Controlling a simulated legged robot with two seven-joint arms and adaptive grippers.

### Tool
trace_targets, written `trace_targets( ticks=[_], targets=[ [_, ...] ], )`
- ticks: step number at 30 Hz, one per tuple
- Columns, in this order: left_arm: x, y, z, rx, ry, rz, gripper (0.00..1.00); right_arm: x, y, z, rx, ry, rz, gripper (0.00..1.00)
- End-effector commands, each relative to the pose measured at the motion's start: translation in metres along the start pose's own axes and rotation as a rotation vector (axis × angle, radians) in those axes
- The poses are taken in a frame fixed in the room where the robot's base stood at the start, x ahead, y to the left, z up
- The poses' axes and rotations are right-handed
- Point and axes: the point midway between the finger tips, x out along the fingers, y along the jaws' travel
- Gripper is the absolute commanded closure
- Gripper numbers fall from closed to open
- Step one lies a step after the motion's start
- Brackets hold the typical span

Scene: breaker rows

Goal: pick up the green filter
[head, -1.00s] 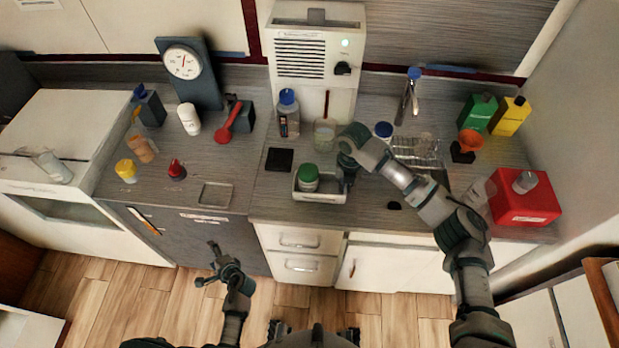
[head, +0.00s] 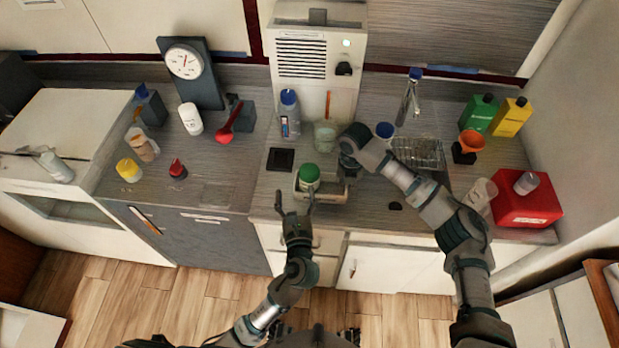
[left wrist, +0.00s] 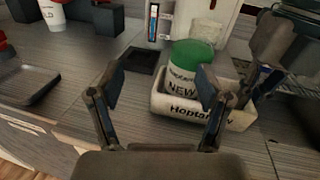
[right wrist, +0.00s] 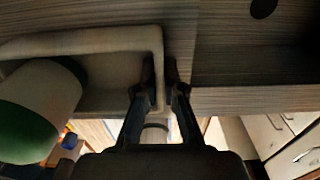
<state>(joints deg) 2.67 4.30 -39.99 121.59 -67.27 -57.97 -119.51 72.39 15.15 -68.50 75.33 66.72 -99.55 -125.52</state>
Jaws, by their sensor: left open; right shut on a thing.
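The green filter (head: 309,173) is a white jar with a green lid, marked "NEW" in the left wrist view (left wrist: 185,75). It stands in a pale tray (head: 336,194) near the counter's front edge. In the right wrist view the jar (right wrist: 40,100) is at the left. My left gripper (head: 295,200) is open and empty, in front of the tray; its fingers (left wrist: 159,90) spread before the jar without touching it. My right gripper (head: 346,177) is shut on the right wall of the tray, which shows between its fingers in the right wrist view (right wrist: 160,80).
A dark square pad (head: 280,159) lies behind and left of the tray. A blue-capped bottle (head: 290,115) and a beaker (head: 325,136) stand behind it. A wire rack (head: 418,154) is to the right. The counter left of the tray holds a flat metal dish (head: 217,195).

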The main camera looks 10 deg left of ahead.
Motion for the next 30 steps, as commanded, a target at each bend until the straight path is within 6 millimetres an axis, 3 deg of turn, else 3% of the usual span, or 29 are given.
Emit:
trace_targets(
  ticks=[1, 5, 13, 20, 30],
  targets=[
    [-0.007, -0.013, 0.001, 0.027, 0.005, -0.043, 0.23, 0.000, 0.000, 0.000, 0.000, -0.001, 0.000, 1.00],
    [-0.012, -0.032, 0.000, 0.073, 0.014, -0.105, 0.23, 0.000, 0.000, 0.000, 0.000, -0.001, 0.000, 1.00],
    [0.033, -0.040, -0.001, 0.080, 0.015, -0.112, 0.23, 0.000, 0.000, 0.000, 0.000, 0.000, 0.000, 1.00],
    [0.054, -0.042, -0.002, 0.079, 0.017, -0.111, 0.23, 0.000, 0.000, 0.000, 0.000, -0.001, 0.000, 1.00],
    [0.099, -0.048, -0.004, 0.078, 0.017, -0.111, 0.23, 0.000, 0.000, 0.000, 0.000, -0.001, 0.000, 1.00]
  ],
)
